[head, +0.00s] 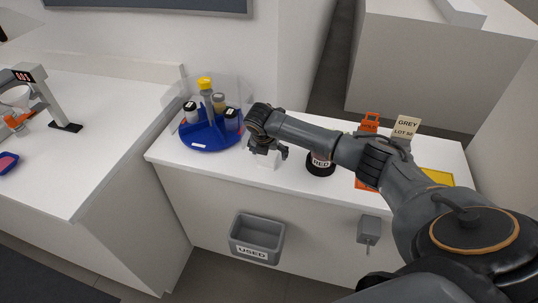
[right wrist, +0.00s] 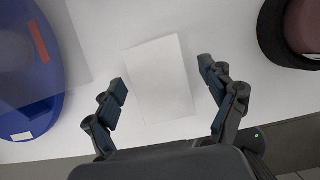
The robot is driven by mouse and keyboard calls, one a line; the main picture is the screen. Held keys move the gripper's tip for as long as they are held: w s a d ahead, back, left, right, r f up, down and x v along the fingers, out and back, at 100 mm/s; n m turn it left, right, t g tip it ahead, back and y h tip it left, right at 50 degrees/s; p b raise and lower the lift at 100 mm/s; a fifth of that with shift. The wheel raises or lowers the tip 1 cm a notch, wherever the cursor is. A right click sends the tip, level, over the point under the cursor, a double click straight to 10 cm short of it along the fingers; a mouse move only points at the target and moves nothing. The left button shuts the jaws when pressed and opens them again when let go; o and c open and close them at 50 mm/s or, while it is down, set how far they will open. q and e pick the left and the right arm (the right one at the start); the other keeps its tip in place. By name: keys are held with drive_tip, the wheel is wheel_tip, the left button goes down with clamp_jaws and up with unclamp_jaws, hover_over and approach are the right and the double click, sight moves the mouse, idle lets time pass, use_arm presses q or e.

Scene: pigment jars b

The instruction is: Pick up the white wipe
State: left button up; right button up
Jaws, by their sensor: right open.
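The white wipe (right wrist: 160,78) is a pale rectangular piece on the white counter. In the head view it shows as a small white shape (head: 266,161) just below my right gripper (head: 268,150). In the right wrist view my right gripper (right wrist: 163,84) is open, with one finger on each side of the wipe and gaps between fingers and wipe. The jaws hold nothing. Whether the fingertips touch the counter cannot be told. My left gripper is not in view.
A blue round tray (head: 205,140) with several jars stands left of the gripper. A dark jar labelled RED (head: 320,165) stands to its right. A GREY lot card (head: 407,127) is farther right. A grey USED bin (head: 257,236) hangs on the counter front.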

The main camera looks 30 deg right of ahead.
drive_tip(key=shift+f, duration=0.35)
idle(0.7)
drive_tip(key=c, duration=1)
